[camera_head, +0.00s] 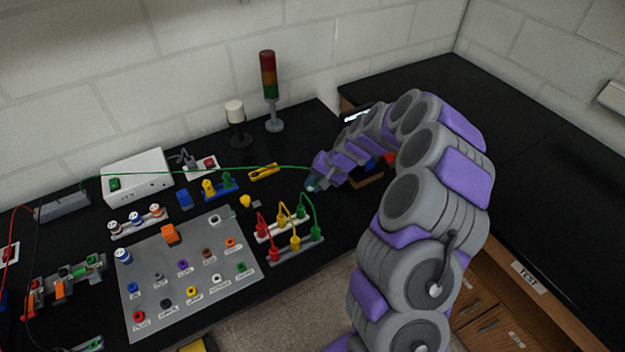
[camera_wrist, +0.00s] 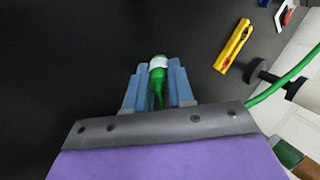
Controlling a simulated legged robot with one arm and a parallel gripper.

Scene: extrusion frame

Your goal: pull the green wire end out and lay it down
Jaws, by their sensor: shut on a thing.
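My gripper (camera_head: 313,184) is shut on the green wire end, a green plug with a white band (camera_wrist: 158,70). The plug sits between the two blue fingers, pointing away from the wrist, over bare black bench top. I cannot tell whether it touches the bench. The green wire (camera_head: 225,168) runs left from my gripper, past the white box, towards the grey block at the left. Part of the wire also shows at the right of the wrist view (camera_wrist: 285,80).
A socket panel (camera_head: 205,268) and a rack of red, yellow and green plugs (camera_head: 296,255) lie in front. A yellow tool (camera_head: 264,172) lies left of my gripper. A stack light (camera_head: 269,85) and a white-topped beacon (camera_head: 235,112) stand behind. Bare bench surrounds the plug.

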